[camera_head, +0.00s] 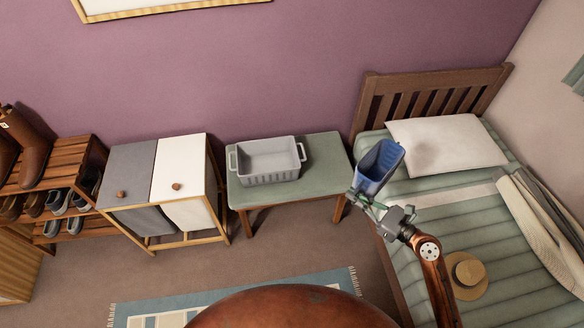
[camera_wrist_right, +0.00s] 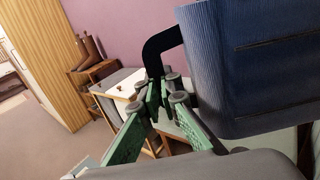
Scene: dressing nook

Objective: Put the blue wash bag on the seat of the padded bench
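The blue wash bag (camera_head: 378,164) hangs in the air at the near right end of the padded bench, in front of the bed. It is tilted, and it fills the upper right of the right wrist view (camera_wrist_right: 245,65). My right gripper (camera_head: 368,198) is at the bag's lower left side. In the wrist view its green fingers (camera_wrist_right: 166,98) are closed around the bag's black handle (camera_wrist_right: 154,58). The padded bench (camera_head: 325,165) has a grey-green seat and wooden legs. My left gripper is not in view.
A grey basket with handles (camera_head: 268,161) stands on the left and middle part of the bench seat. The seat's right part is bare. A laundry hamper (camera_head: 130,172) stands left of the bench. The bed (camera_head: 440,225) is at the right, with a straw hat (camera_head: 466,277) on it.

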